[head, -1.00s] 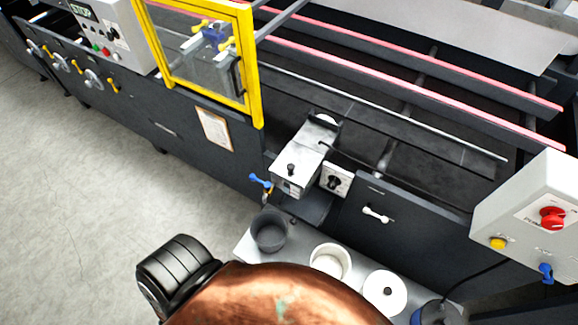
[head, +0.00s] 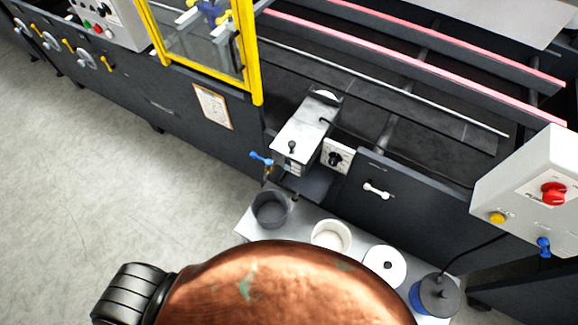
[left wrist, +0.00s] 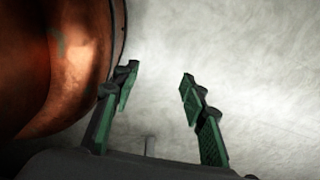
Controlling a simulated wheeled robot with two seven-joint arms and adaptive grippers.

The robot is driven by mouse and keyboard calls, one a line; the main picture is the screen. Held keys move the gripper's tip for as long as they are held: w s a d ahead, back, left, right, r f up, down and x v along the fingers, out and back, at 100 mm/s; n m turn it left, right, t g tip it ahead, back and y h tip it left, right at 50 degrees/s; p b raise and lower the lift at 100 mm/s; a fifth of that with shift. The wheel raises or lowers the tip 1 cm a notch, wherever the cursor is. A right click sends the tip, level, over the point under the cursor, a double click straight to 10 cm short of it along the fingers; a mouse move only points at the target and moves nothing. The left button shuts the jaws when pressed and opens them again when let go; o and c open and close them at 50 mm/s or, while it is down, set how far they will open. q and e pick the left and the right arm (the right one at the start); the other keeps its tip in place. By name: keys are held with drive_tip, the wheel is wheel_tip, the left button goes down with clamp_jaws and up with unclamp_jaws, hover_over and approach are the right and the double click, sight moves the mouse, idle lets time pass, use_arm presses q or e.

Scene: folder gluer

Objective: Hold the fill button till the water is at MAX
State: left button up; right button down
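I cannot make out a labelled fill button, a water level or a MAX mark in these frames. A yellow button (head: 497,218) sits on the white control box (head: 507,178) at the right of the head view; its label is unreadable. A silver unit (head: 303,133) with a black knob stands on the machine, beside a small white dial box (head: 337,156). My left gripper (left wrist: 158,77) shows in the left wrist view, its fingers apart with nothing between them, over pale floor. It does not show in the head view. My right gripper is in neither view.
A grey shelf (head: 245,228) holds a dark pot (head: 270,212), a white pot (head: 330,237), a white lid (head: 384,265) and a blue-and-black container (head: 436,295). A red knob (head: 553,194) is on the control box. A yellow-framed guard (head: 257,60) stands left; open floor (head: 90,190) lies front left.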

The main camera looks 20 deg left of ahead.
use_arm(q)
drive_tip(key=shift+s, duration=1.05)
drive_tip(key=shift+w+a, duration=0.1)
drive_tip(key=shift+w, duration=0.2)
drive_tip(key=shift+c, duration=0.4)
